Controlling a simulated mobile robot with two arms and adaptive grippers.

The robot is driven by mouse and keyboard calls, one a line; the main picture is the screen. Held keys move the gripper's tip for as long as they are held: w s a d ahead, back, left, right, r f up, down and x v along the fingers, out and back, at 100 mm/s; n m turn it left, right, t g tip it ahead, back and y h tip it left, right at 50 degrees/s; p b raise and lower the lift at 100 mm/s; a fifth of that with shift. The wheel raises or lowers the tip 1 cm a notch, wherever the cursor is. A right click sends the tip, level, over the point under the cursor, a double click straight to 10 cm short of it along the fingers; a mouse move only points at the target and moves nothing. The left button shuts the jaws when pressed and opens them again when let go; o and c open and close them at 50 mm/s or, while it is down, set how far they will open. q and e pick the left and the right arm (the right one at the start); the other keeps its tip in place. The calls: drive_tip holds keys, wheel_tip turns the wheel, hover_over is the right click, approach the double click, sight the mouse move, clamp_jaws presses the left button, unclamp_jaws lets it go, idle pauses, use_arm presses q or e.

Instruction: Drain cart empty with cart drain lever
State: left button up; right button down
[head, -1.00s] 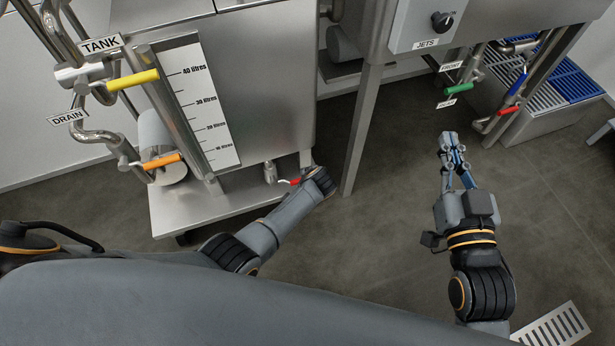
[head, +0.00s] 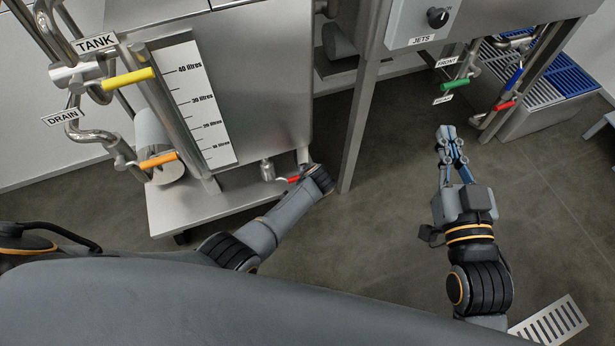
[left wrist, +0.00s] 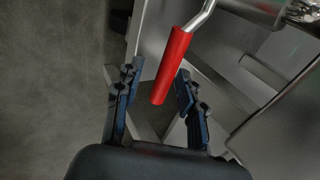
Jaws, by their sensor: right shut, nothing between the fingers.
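The steel cart (head: 265,100) stands at left centre, with a litre scale (head: 195,100) on its side. A lever with a red handle (head: 289,179) sits low at its bottom outlet. My left arm reaches down to this lever; its fingers are hidden in the head view. In the left wrist view, my left gripper (left wrist: 158,72) is open, with the red handle (left wrist: 172,68) between its two fingers and a gap on each side. My right gripper (head: 446,133) is shut and empty, over the floor at the right.
A yellow lever (head: 127,79) by the TANK label and an orange lever (head: 158,160) are on pipes at left. Green (head: 455,84), blue (head: 514,77) and red (head: 504,106) levers are at upper right. A steel leg (head: 358,130) stands right of the cart.

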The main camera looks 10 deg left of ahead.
use_arm(q)
drive_tip(key=v, duration=1.1)
drive_tip(key=shift+s+d+r, duration=0.15)
drive_tip(key=shift+s+r, duration=0.1)
drive_tip(key=shift+r, duration=0.05)
